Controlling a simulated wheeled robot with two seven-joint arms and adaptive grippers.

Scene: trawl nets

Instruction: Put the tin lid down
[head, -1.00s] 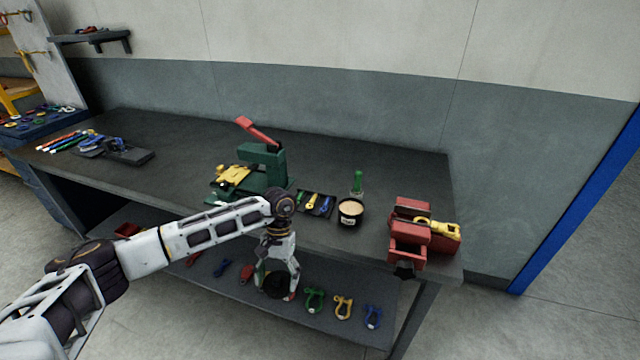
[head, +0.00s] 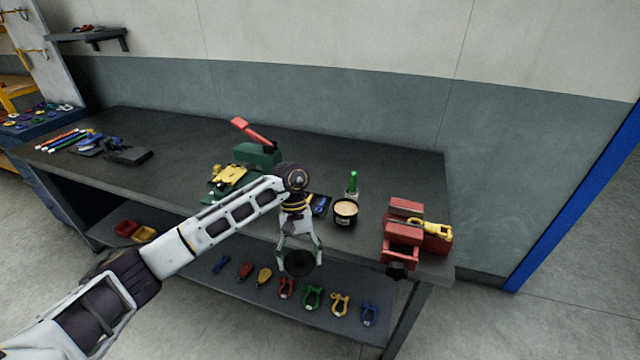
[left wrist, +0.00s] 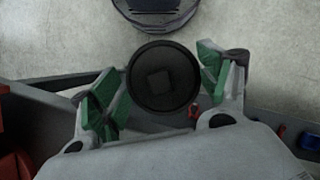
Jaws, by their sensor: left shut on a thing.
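The tin lid is a round black disc (head: 299,263), held between the fingers of my left gripper (head: 299,258). In the left wrist view the lid (left wrist: 163,78) shows its dark face with a square mark in the middle, between the green-padded fingers (left wrist: 160,88). The gripper is shut on the lid and points down in front of the bench's front edge, with the lower shelf behind it in the picture. The open tin (head: 345,213), black with cream-coloured contents, stands on the bench to the right of the gripper. My right gripper is not in view.
A green-handled brush (head: 352,184) stands behind the tin. A red vise (head: 402,247) holding a yellow piece is at the bench's right end. A green press (head: 257,155) stands to the left. Several coloured shackles (head: 313,297) lie on the lower shelf. The bench's back right is clear.

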